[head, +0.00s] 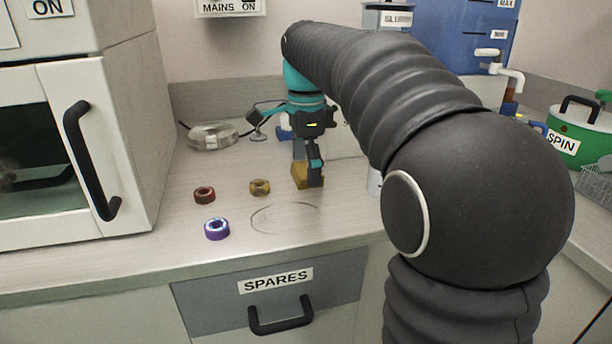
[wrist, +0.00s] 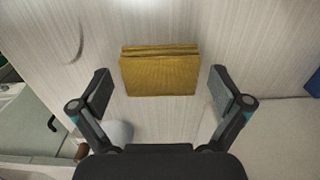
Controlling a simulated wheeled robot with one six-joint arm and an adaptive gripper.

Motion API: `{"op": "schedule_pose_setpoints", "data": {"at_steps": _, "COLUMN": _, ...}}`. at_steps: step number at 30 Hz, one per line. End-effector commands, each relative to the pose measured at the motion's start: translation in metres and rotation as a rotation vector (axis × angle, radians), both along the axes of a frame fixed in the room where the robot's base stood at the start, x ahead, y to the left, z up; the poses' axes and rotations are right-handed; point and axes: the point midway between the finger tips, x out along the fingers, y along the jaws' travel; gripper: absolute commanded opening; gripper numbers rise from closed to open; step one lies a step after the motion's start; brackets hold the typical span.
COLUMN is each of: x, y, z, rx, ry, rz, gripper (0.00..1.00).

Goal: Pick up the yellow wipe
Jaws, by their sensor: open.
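The yellow wipe (wrist: 160,75) is a folded, mustard-coloured cloth lying on the countertop, centred in the wrist view. In the head view the wipe (head: 299,174) stands partly hidden behind my gripper. My gripper (wrist: 160,90) is open, with one finger on each side of the wipe and a gap of bare counter between each finger and the cloth. In the head view my gripper (head: 314,172) points down at the wipe. How high the fingertips are above the counter is hard to tell.
A red ring (head: 204,194), a brass ring (head: 260,187) and a purple ring (head: 217,229) lie left of the wipe. A white oven-like cabinet (head: 125,130) stands at left. A clear round dish (head: 213,136) sits behind. The SPARES drawer (head: 275,295) is below the counter edge.

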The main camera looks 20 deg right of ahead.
Motion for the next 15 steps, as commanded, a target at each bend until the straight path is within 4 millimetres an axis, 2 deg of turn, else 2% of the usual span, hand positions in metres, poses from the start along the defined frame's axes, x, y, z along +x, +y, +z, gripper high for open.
{"op": "schedule_pose_setpoints", "data": {"at_steps": 5, "x": 0.0001, "y": 0.0001, "z": 0.0003, "rx": 0.0, "ry": -0.001, "rz": 0.0, "gripper": 1.0}}
{"op": "schedule_pose_setpoints", "data": {"at_steps": 10, "x": 0.0001, "y": 0.0001, "z": 0.0005, "rx": 0.0, "ry": -0.001, "rz": 0.0, "gripper": 0.6}}
{"op": "schedule_pose_setpoints", "data": {"at_steps": 15, "x": 0.0001, "y": 0.0001, "z": 0.0003, "rx": 0.0, "ry": -0.001, "rz": 0.0, "gripper": 0.59}}
